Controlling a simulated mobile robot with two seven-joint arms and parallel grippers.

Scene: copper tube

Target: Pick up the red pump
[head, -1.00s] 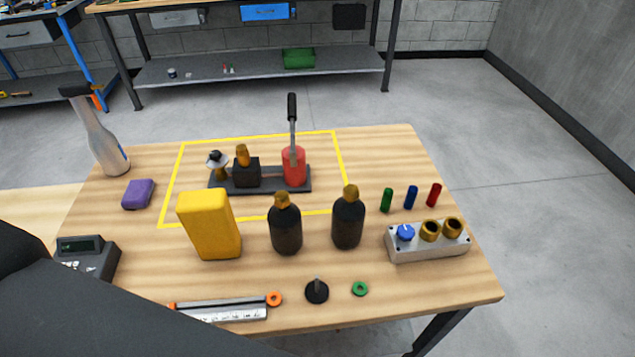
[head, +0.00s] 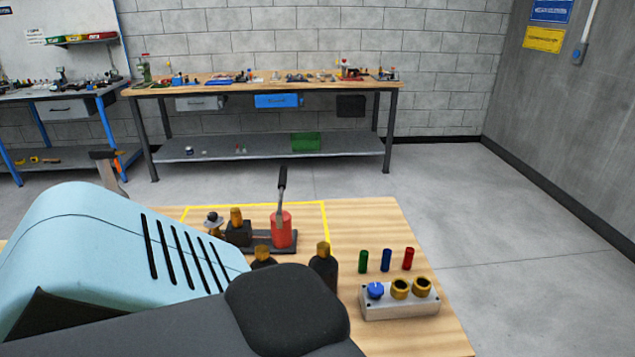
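The red pump (head: 282,230) is a red cylinder with a tall dark lever, standing upright on a dark base plate on the wooden table. The base also carries a black block with a brass top (head: 238,232) and a small valve-like part at its left end. The base stands inside a yellow outline (head: 325,215). A light blue and black arm part of mine covers the lower left and the near part of the table. Neither gripper's fingers show.
Two dark bottles (head: 324,268) with brass caps stand in front of the pump, partly hidden by my arm. Green, blue and red cylinders (head: 386,260) stand at right, behind a grey block (head: 400,302) with a blue knob and brass rings. A workbench (head: 220,88) stands at the back wall.

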